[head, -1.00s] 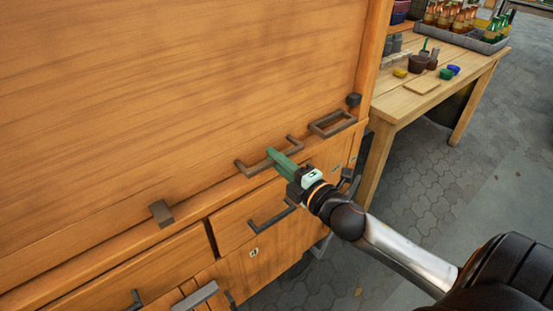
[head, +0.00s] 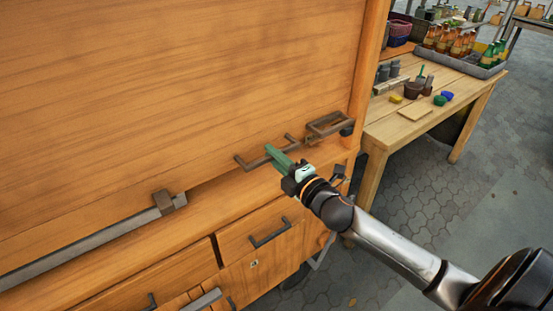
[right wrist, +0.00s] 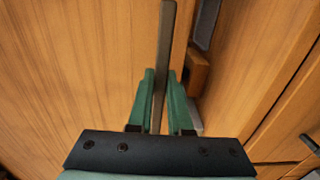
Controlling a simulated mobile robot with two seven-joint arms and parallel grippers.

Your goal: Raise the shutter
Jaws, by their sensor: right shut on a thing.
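The shutter (head: 170,90) is a broad wooden panel on the cabinet front. A dark bar handle (head: 245,163) sits near its lower edge. My right gripper (head: 274,153), with green fingers, is shut on this handle. In the right wrist view the handle bar (right wrist: 167,40) runs between the two fingers (right wrist: 161,75). The shutter's lower edge stands a little above the wooden ledge (head: 215,195), with a grey strip (head: 90,240) showing along the lower left. My left gripper is not in view.
Below the ledge are drawers with dark handles (head: 270,233). A dark rectangular bracket (head: 330,124) sits right of the handle. A wooden table (head: 390,125) with pots and a tray of bottles (head: 455,62) stands to the right. Paved floor is clear between.

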